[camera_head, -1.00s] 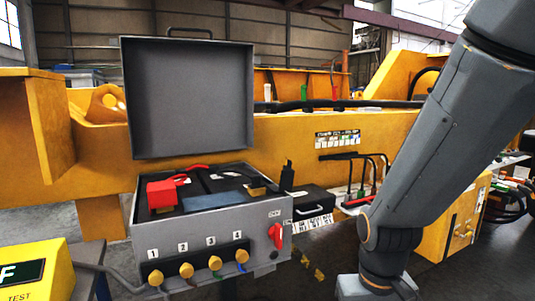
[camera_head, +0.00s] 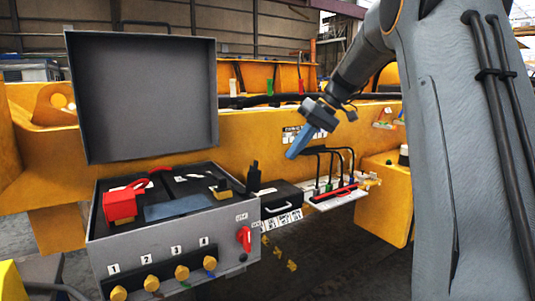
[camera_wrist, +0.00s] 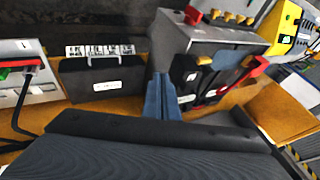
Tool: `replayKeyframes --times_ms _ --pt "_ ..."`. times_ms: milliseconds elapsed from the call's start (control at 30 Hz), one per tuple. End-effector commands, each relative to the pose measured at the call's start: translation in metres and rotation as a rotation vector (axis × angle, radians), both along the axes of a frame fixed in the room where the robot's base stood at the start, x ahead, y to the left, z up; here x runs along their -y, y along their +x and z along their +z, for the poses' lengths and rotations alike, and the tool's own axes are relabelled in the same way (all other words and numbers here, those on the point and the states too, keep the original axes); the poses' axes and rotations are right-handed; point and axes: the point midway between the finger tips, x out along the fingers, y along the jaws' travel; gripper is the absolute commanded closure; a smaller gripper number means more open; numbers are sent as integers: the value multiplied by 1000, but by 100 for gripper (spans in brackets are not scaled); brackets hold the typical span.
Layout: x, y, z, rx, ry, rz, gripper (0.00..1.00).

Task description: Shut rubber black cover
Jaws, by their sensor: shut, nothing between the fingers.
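The grey box (camera_head: 165,236) stands open with its lid (camera_head: 143,100) upright. Inside, a black upright piece (camera_head: 253,177) stands at the right, beside a brass terminal (camera_head: 222,192); it looks like the rubber black cover, raised off the terminal. In the wrist view the black piece (camera_wrist: 184,72) is near the brass terminal (camera_wrist: 204,60). My gripper (camera_head: 292,154) has blue fingers, shut and empty, pointing down-left, above and to the right of the box in the head view. In the wrist view my gripper (camera_wrist: 162,100) appears just left of the black piece, apparently apart from it.
A red cover (camera_head: 120,205) sits at the box's left. A dark case (camera_head: 282,197) with a handle and a tool tray (camera_head: 340,197) are right of the box. A yellow beam (camera_head: 245,140) runs behind. The tester (camera_wrist: 284,26) is yellow.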

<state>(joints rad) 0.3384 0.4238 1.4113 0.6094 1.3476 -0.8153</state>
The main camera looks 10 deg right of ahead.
Motion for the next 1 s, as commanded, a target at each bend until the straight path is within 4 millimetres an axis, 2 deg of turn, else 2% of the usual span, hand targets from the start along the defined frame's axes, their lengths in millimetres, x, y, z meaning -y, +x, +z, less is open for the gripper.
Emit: replayKeyframes --times_ms 33,100,200,300,467,867,1000 --pt "8 8 16 31 18 22 100" --pt "14 15 32 67 38 53 100" --pt "18 19 44 97 55 80 100" --pt "17 21 45 107 60 92 100" --pt "4 25 30 106 61 92 100" --pt "-42 42 -30 104 60 92 100" --pt "-62 35 -24 106 59 91 100"
